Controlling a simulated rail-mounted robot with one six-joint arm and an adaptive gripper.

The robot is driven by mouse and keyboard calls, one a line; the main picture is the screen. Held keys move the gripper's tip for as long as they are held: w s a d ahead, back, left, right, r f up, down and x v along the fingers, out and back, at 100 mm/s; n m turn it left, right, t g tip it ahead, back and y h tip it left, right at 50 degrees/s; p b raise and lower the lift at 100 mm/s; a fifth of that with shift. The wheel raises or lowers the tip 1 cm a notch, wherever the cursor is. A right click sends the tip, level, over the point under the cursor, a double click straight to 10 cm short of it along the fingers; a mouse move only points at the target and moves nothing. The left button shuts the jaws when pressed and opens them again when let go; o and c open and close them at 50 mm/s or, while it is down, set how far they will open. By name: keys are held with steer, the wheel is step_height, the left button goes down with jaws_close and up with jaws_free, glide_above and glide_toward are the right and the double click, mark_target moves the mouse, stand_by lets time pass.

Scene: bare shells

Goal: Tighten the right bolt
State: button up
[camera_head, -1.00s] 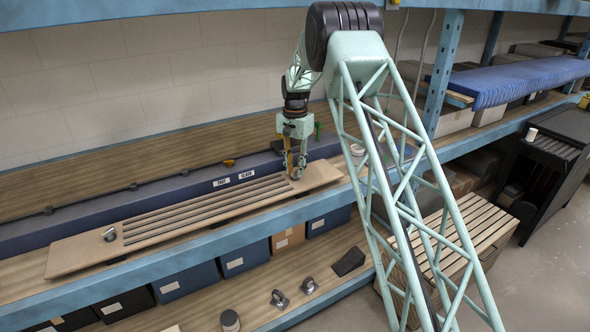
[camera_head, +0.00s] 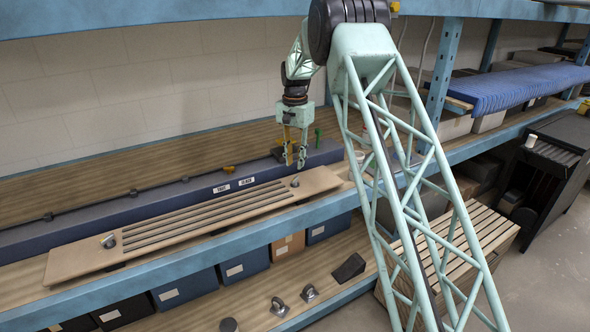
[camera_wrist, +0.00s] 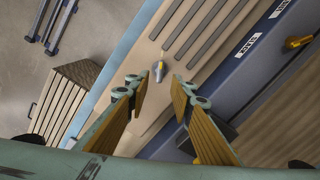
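A long tan board with dark slots (camera_head: 75,258) lies on the shelf. The right bolt (camera_head: 295,182), a small grey piece, sits at the board's right end. It also shows in the wrist view (camera_wrist: 158,70), with a yellow mark on it. The left bolt (camera_head: 108,241) sits at the board's left end. My gripper (camera_head: 295,164) hangs above the right end of the board, just over the right bolt and apart from it. In the wrist view its two fingers (camera_wrist: 165,95) are spread wide with nothing between them.
A dark blue beam (camera_head: 170,197) with two white labels runs behind the board. A yellow piece (camera_head: 229,169) and a green piece (camera_head: 317,136) stand near it. On the lower shelf are blue boxes (camera_head: 185,289), two grey fittings (camera_head: 279,306) and a dark wedge (camera_head: 348,268).

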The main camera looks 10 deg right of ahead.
steer(key=shift+r, duration=2.4)
steer(key=s+d+r+t+b, duration=0.2)
steer(key=s+d+r, duration=0.1)
steer(key=d+r, duration=0.7)
steer(key=s+a+r+n+b, duration=0.15)
steer(key=s+r, duration=0.25)
steer(key=s, duration=0.4)
steer(key=s+a+r+n+t, duration=0.15)
steer(key=s+r, duration=0.25)
steer(key=s, duration=0.5)
steer(key=s+a+r+n+g+b, duration=0.15)
steer(key=s+r, duration=0.25)
steer(key=s, duration=0.4)
steer(key=s+a+n+t+b, duration=0.1)
steer(key=s+a, duration=0.1)
steer(key=s, duration=1)
steer(key=s+a+n+b, duration=0.1)
steer(key=s+a, duration=0.1)
steer(key=s, duration=0.9)
steer(key=s+f, duration=0.3)
steer(key=s, duration=0.4)
steer(key=s+a+f+n+b, duration=0.1)
steer(key=s+f, duration=0.2)
steer(key=s, duration=0.4)
steer(key=s+f+n+t+b, duration=0.1)
steer(key=s+f, duration=0.2)
steer(key=s, duration=0.4)
steer(key=shift+s+a, duration=0.25)
steer(key=shift+s, duration=0.1)
